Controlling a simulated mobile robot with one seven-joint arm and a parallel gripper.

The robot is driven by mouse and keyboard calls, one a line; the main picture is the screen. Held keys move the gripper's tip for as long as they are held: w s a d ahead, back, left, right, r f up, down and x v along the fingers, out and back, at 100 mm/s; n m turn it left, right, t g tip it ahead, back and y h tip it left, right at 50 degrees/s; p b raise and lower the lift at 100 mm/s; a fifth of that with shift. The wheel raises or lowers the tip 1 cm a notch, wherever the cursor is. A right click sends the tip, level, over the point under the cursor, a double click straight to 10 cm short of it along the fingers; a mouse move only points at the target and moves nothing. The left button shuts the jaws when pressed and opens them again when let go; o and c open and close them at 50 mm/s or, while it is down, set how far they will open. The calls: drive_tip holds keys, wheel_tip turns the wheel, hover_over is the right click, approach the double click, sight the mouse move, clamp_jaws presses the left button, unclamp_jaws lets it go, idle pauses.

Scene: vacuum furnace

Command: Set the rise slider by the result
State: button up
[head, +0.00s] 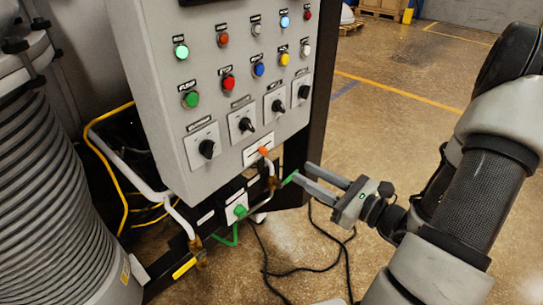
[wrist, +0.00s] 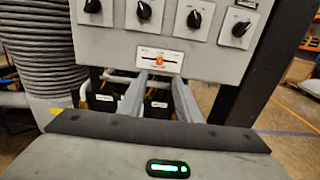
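The slider is a small white plate (head: 257,152) low on the grey control cabinet's front, with an orange knob (head: 263,151). In the wrist view the plate (wrist: 176,64) lies just beyond my fingertips, with the orange knob (wrist: 160,58) near its middle; the scale marks are too small to read. My gripper (head: 303,173) is in front of the cabinet, to the right of and below the slider. Its two fingers are apart with nothing between them, and they also show in the wrist view (wrist: 159,78), pointing toward the knob without visibly touching it.
Rotary knobs (head: 246,124) sit in a row above the slider, with coloured lights and buttons higher up. Below are pipes, a yellow-handled valve (head: 184,267), a green lever (head: 289,179) near my fingertips and a green knob (head: 240,211). Black cables (head: 310,270) lie on the floor.

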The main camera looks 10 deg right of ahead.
sight(266, 152)
drive_tip(key=b+x, duration=0.1)
drive_tip(key=x, duration=1.1)
clamp_jaws()
